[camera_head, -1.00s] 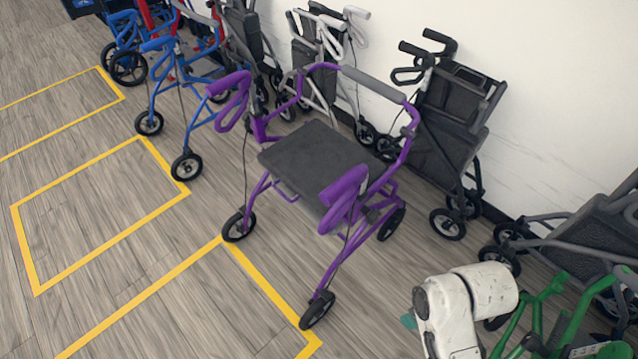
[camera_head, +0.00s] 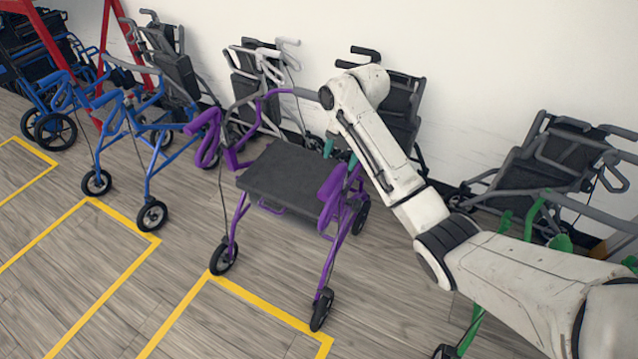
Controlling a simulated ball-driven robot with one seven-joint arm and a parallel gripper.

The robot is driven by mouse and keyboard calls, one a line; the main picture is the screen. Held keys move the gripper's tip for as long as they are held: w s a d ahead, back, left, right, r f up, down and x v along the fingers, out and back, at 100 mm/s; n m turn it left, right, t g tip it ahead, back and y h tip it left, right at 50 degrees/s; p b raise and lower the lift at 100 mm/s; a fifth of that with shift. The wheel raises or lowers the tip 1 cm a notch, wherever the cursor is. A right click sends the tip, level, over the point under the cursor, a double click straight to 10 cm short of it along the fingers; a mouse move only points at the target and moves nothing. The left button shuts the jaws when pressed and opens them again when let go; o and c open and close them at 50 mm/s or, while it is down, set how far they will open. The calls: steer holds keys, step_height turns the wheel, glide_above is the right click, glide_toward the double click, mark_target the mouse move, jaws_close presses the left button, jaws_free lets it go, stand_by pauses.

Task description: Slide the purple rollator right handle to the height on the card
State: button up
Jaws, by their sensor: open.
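The purple rollator (camera_head: 239,211) stands upright in the middle, with a dark seat (camera_head: 285,178). One purple handle (camera_head: 207,128) is at its left in the picture, the other purple handle (camera_head: 331,186) at its right. My arm reaches in from the lower right, bent at an elbow above the rollator's right side. My gripper (camera_head: 340,155) shows only as two teal fingertips, apart and open, just above the picture-right handle. The arm hides most of it and part of the rollator's right frame. I cannot tell whether it touches the rollator. No card is seen.
A blue rollator (camera_head: 148,185) stands to the left, a white-grey one (camera_head: 262,65) behind. A dark grey one (camera_head: 400,95) stands by the wall, another (camera_head: 530,175) at right. Green rollator parts (camera_head: 540,210) lie behind my arm. Floor in front, with yellow lines (camera_head: 268,314), is clear.

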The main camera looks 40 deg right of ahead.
mark_target(332, 180)
steer(key=f, duration=0.3)
steer(key=w+f, duration=0.1)
steer(key=f, duration=0.3)
steer(key=w+f, duration=0.1)
steer(key=f, duration=0.2)
steer(key=shift+a+f, duration=0.2)
steer(key=shift+a, duration=0.2)
steer(key=shift+c, duration=0.2)
jaws_close()
